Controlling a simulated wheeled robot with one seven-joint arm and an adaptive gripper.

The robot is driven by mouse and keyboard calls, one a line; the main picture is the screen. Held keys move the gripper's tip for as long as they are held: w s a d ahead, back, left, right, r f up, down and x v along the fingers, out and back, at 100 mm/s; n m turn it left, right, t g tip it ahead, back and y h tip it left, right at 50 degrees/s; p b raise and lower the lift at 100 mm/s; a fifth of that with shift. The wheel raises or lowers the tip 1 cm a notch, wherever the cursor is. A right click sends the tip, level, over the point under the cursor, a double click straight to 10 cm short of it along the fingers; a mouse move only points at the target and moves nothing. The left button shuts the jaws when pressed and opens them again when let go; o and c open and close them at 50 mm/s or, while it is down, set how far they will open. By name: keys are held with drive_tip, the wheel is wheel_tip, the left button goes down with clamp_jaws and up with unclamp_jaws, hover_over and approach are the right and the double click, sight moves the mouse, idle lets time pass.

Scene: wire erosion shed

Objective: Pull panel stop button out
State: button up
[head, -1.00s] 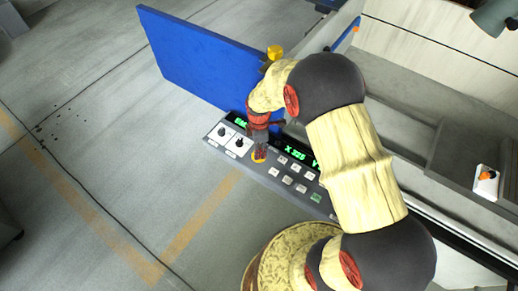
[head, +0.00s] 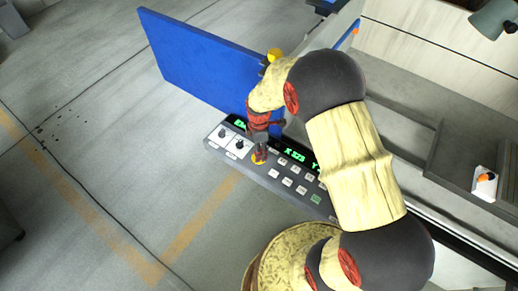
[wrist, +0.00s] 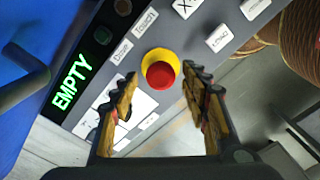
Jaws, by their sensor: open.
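The panel stop button (wrist: 160,74) is a red round cap on a yellow ring, seen in the wrist view near the middle. In the head view its yellow ring (head: 258,159) shows on the grey control panel (head: 233,170), with the cap mostly covered by my gripper. My gripper (wrist: 160,90) is open, its two toothed fingers standing left and right of the red cap with gaps on both sides. It also shows over the button in the head view (head: 260,152). Nothing is held. I cannot tell the exact depth of the fingertips relative to the cap.
Two dark knobs (head: 239,144) on white plates sit left of the button, and several white keys (head: 287,182) lie to its right. A green display reads EMPTY (wrist: 70,87) in the wrist view. A blue panel (head: 200,65) stands behind. Open floor lies to the left.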

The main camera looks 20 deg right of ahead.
wheel_tip(320, 180, up, 12)
idle(0.8)
idle(0.3)
